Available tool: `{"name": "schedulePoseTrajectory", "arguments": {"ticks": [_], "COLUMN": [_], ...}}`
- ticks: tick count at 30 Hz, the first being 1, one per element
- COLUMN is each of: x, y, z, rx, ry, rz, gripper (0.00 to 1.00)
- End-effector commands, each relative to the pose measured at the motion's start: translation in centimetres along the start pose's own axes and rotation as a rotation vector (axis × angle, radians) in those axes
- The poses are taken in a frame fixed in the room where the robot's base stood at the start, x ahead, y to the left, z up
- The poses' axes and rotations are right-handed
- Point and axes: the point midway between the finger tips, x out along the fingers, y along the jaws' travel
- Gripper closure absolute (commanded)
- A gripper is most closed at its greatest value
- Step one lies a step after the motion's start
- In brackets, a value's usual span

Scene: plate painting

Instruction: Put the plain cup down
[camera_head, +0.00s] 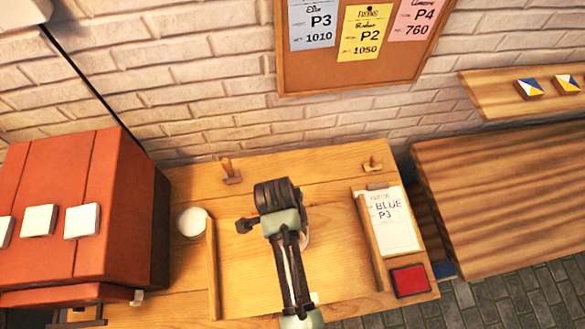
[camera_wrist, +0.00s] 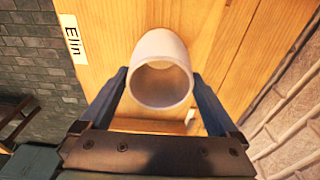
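The plain white cup (camera_wrist: 160,85) is between the two fingers of my gripper (camera_wrist: 160,74) in the wrist view, its open mouth facing the camera. The fingers meet its sides, so my gripper looks shut on it. In the head view my arm hides most of the cup; a small white edge (camera_head: 306,237) shows to the right of the wrist. The cup is over the middle of the wooden workbench (camera_head: 340,245). Whether its base touches the wood or hangs above it cannot be told.
A white round item (camera_head: 191,222) sits left of a raised wooden strip (camera_head: 212,270). A "BLUE P3" sheet (camera_head: 390,220) and red pad (camera_head: 410,281) are at the right. A red cabinet (camera_head: 75,215) is left; bare wood surrounds the cup.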

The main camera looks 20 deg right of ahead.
Motion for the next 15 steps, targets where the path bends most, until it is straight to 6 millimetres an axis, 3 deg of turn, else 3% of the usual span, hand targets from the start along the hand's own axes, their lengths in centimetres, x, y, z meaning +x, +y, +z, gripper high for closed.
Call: {"name": "schedulePoseTrajectory", "arguments": {"ticks": [12,15], "x": [0.3,-1.4], "y": [0.0,-0.2], "z": [0.0,0.0], "rx": [0.000,0.000], "ry": [0.000,0.000], "rz": [-0.002,-0.006], "gripper": [0.00,0.00]}}
